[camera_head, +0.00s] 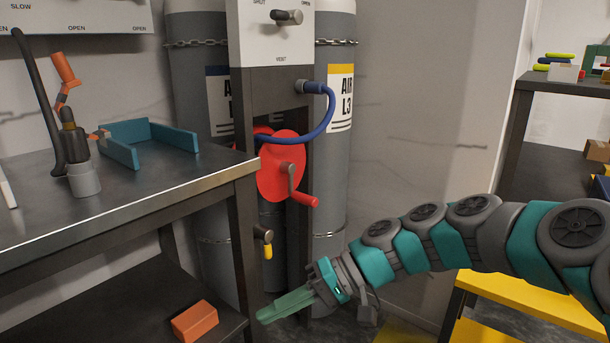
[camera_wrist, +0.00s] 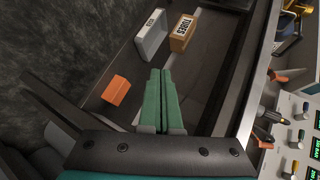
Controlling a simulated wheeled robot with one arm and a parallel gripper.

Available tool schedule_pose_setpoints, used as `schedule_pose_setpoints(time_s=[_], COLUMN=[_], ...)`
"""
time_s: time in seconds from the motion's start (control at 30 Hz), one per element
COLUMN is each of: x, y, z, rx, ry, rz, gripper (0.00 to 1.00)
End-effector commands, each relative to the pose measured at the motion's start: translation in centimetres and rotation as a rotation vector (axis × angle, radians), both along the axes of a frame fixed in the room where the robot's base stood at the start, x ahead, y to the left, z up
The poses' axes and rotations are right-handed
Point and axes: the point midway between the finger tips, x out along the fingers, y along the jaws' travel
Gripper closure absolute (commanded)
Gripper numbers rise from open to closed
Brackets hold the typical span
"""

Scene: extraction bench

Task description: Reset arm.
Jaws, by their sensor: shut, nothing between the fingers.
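My gripper (camera_head: 287,305) is at the end of my teal and grey arm, which reaches in from the right in the head view. Its green fingers are together with nothing between them. They point left, toward the lower shelf of the bench, in front of the bench's leg. In the wrist view my gripper (camera_wrist: 161,76) also shows closed, with the lower shelf beyond it. An orange block (camera_head: 195,321) lies on that shelf, left of my fingers and apart from them; it also shows in the wrist view (camera_wrist: 116,90).
The steel bench (camera_head: 130,205) stands at left, its corner near my arm. Grey gas cylinders (camera_head: 336,170) and a red crank wheel (camera_head: 281,170) stand behind. A yellow step (camera_head: 530,308) is under my arm.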

Motion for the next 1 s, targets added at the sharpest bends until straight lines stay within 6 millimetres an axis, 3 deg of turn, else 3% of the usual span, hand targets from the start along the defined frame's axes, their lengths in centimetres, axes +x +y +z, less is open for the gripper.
schedule_pose_setpoints(time_s=[0.03,0.1,0.27,0.5,0.7,0.83,1.0], x=[-2.3,-4.8,-10.0,-16.3,-19.8,-20.8,-21.0], y=[-0.2,-1.0,-4.3,-12.5,-18.2,-19.9,-20.2], z=[0.6,0.2,-1.1,-2.6,-2.7,-2.7,-2.8], rx=[-0.081,-0.194,-0.463,-0.855,-1.066,-1.122,-1.132], ry=[-0.008,-0.015,-0.014,0.025,0.072,0.088,0.092], rz=[0.027,0.049,0.057,-0.037,-0.143,-0.178,-0.185], gripper=[1.00,1.00,1.00,1.00,1.00,1.00,1.00])
